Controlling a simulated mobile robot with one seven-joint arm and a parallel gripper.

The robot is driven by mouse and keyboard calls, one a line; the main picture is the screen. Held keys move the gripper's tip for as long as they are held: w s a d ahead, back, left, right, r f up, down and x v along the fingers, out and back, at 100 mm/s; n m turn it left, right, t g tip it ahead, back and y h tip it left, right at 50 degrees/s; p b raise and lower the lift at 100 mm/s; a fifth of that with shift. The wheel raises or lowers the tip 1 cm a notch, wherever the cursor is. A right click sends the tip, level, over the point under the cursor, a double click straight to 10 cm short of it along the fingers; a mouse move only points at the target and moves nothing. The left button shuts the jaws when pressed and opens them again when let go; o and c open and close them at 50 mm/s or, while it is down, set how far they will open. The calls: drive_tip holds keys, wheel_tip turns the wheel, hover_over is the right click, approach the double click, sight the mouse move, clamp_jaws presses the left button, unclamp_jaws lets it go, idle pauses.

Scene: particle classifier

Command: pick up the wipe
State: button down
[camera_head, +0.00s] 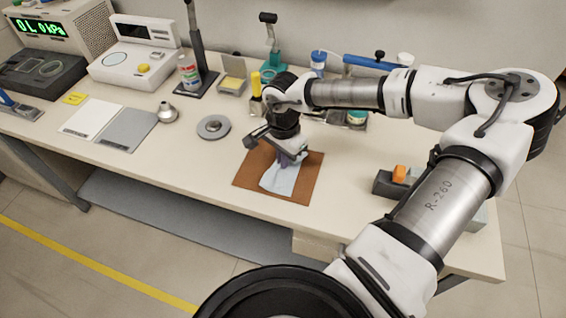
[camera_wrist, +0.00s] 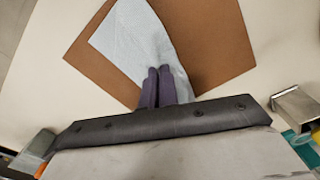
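The wipe (camera_head: 280,180) is a pale blue-white cloth on a brown mat (camera_head: 310,192) near the table's front edge. In the wrist view the wipe (camera_wrist: 130,35) spreads away from the fingers, with creases running toward them. My gripper (camera_head: 287,160) points down at the wipe's upper part. In the wrist view its dark purple fingers (camera_wrist: 159,72) are close together, with the cloth pinched at their tips. The part of the wipe under the fingers and gripper body is hidden. Most of the wipe appears to rest on the mat (camera_wrist: 225,50).
A grey round disc (camera_head: 213,127) and a small metal funnel-like piece (camera_head: 167,112) lie left of the mat. Bottles and stands line the back.

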wheel_tip(320, 180, up, 11)
drive_tip(key=p, duration=0.6)
drive_tip(key=shift+r, duration=0.2)
wheel_tip(320, 180, up, 9)
drive_tip(key=p, duration=0.1)
